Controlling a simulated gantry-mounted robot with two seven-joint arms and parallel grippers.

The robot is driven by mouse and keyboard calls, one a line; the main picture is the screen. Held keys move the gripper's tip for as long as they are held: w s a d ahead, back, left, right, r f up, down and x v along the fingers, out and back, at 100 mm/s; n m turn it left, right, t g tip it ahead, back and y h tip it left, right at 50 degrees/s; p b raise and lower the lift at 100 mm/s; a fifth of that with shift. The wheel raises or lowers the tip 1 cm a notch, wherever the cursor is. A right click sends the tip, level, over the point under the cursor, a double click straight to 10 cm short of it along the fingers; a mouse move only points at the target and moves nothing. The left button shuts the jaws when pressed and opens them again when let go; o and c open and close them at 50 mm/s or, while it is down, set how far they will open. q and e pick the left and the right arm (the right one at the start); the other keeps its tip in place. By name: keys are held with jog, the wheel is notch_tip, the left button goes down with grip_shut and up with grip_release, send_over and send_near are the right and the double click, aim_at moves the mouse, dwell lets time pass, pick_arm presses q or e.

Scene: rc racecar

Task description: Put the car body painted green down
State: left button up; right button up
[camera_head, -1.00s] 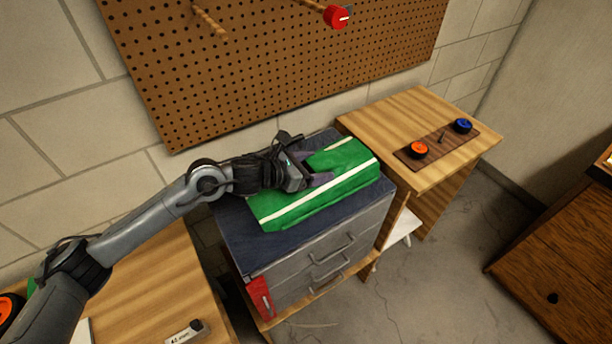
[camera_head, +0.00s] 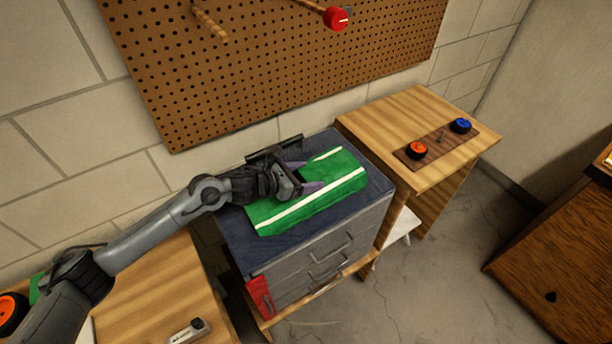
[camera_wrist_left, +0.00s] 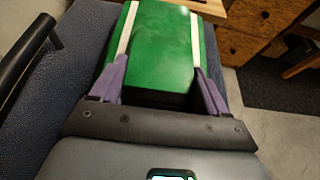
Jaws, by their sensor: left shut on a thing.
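The car body (camera_head: 320,192) is green with white stripes. It is over the blue-grey top of the drawer cabinet (camera_head: 240,238) in the head view; I cannot tell whether its whole underside touches that top. My left gripper (camera_head: 304,177) is shut on it from the left, with purple fingers on its two sides. In the left wrist view the car body (camera_wrist_left: 165,48) sits between the fingers (camera_wrist_left: 162,80), with its far end pointing away. My right gripper is not in view.
A dark bar handle (camera_head: 275,148) stands at the cabinet's back edge, close behind my gripper. A wooden table (camera_head: 385,125) at the right holds a brown board (camera_head: 445,153) with orange and blue wheels. A pegboard (camera_head: 270,60) hangs behind. A marker (camera_head: 187,332) lies front left.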

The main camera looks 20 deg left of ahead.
pick_arm(q)
jog(key=shift+f, duration=0.1)
jog(key=shift+f, duration=0.1)
jog(key=o, duration=1.1)
jog(key=shift+r, duration=0.2)
jog(key=shift+s+a+r, duration=0.1)
jog(key=shift+s+a, duration=0.05)
jog(key=b+v, duration=0.1)
jog(key=v, duration=1)
jog(key=shift+s+a+r, duration=0.1)
jog(key=shift+s+a, duration=0.15)
